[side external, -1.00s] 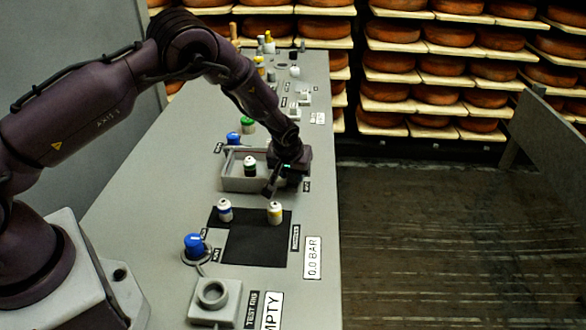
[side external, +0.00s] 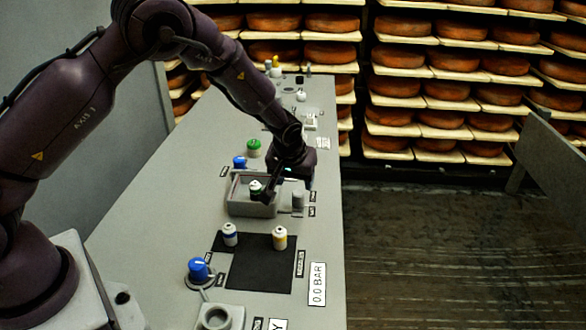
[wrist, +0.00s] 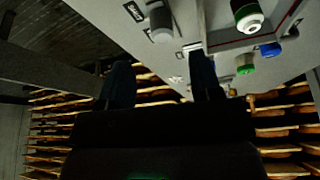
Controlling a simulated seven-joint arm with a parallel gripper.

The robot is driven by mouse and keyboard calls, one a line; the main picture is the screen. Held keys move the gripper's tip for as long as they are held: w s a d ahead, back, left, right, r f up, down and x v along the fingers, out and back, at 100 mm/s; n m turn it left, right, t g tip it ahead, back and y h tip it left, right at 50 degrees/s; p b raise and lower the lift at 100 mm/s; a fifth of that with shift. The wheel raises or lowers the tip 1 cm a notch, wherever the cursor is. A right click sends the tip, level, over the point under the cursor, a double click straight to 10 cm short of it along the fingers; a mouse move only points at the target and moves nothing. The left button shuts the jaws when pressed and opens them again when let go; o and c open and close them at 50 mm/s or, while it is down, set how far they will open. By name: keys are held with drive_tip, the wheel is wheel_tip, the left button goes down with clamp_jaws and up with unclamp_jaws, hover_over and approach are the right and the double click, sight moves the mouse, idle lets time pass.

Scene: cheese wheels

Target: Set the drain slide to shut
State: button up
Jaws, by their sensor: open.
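A short grey upright knob (side external: 298,200) stands on the bench just right of the grey tray, by small black labels too small to read. It may be the drain slide, but I cannot confirm this or its setting. In the wrist view the grey knob (wrist: 162,25) shows beyond and between my two dark fingers. My gripper (side external: 276,189) is open and empty, pointing down beside the tray's right side and the grey knob. Its spread fingers show in the wrist view (wrist: 160,60). I cannot tell whether a finger touches anything.
The tray (side external: 254,210) holds a green-banded vial (side external: 256,186). Blue (side external: 240,162) and green (side external: 254,148) knobs stand behind it. Two white-capped vials stand on a black mat (side external: 262,270) in front, with another blue knob (side external: 198,268) at left.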

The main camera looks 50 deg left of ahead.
drive_tip(key=v, duration=0.4)
drive_tip(key=shift+r, duration=0.1)
